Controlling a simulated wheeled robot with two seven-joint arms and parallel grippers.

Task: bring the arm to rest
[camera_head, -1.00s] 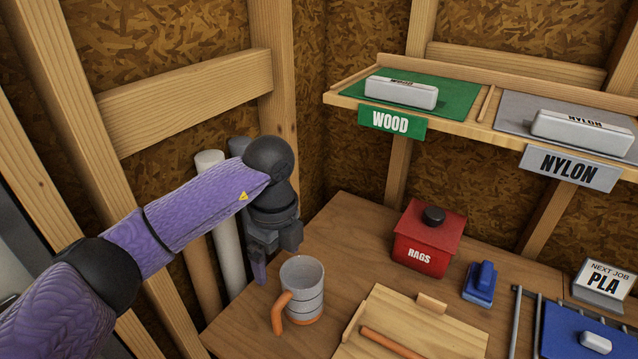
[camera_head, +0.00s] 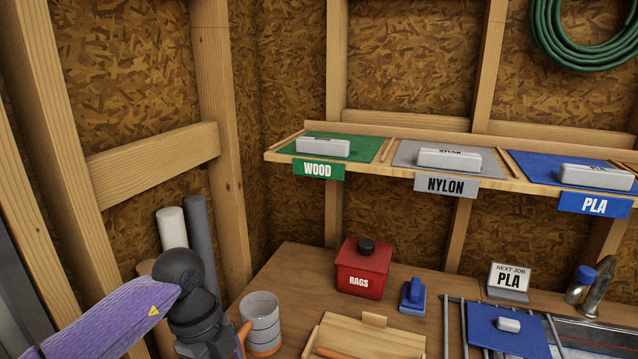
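My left arm comes in from the lower left with its purple sleeve. Its dark wrist hangs down at the left end of the workbench (camera_head: 285,268), left of a grey mug (camera_head: 262,318) with an orange handle. The fingers of my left gripper are at or below the bottom edge, so their opening does not show. My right arm and gripper are not in view.
A red RAGS box (camera_head: 362,270), a blue block (camera_head: 413,296) and a wooden tray (camera_head: 385,334) stand on the bench. A NEXT JOB PLA sign (camera_head: 508,281) is to the right. Above is a shelf (camera_head: 380,178) with WOOD, NYLON and PLA places. Tubes (camera_head: 201,240) stand at the left.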

